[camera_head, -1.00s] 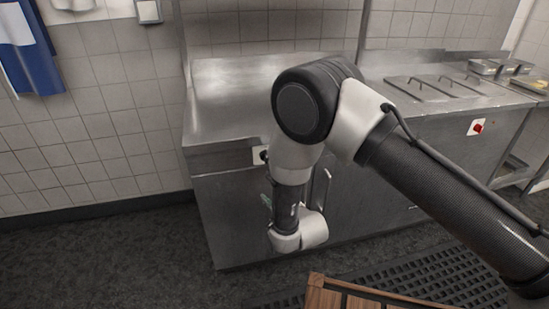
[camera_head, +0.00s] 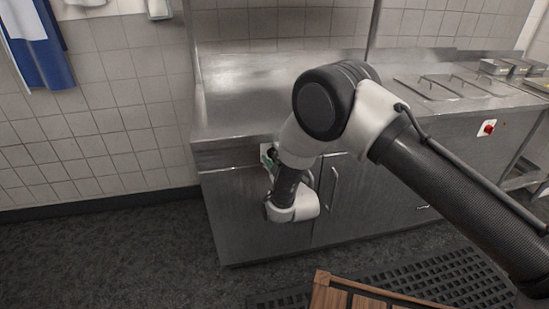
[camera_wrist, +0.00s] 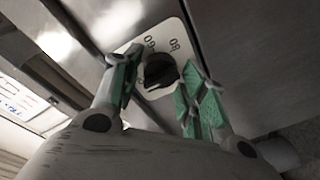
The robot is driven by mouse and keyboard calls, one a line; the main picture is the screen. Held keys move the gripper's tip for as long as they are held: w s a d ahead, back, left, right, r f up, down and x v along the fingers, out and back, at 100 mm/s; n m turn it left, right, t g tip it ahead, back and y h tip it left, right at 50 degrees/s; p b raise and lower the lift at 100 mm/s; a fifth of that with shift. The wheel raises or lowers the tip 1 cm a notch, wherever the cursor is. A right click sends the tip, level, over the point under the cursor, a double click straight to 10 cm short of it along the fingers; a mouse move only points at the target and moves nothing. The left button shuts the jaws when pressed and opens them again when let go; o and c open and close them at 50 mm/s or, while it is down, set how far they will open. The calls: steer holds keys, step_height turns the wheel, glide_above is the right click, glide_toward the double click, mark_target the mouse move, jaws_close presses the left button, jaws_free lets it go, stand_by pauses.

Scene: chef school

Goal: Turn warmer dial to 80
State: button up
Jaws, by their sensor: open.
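The warmer dial is a black round knob (camera_wrist: 160,72) on a white plate (camera_wrist: 172,28) with printed numbers, seen close up in the wrist view. The markings appear rotated; one looks like 80, and the dial's exact setting cannot be told. My gripper (camera_wrist: 163,82) is open, with one green-padded finger on either side of the knob. Whether the pads touch it cannot be told. In the head view the plate (camera_head: 266,150) is on the steel cabinet front (camera_head: 245,205), left of a vertical door handle, partly hidden by my arm.
A steel counter (camera_head: 235,100) extends above the dial. A red switch (camera_head: 488,128) is farther right on the front. A wooden slatted item (camera_head: 322,293) and a black floor mat (camera_head: 440,275) lie at the bottom. The floor at left is clear.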

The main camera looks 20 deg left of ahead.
steer(key=c, duration=0.8)
steer(key=shift+o, duration=0.2)
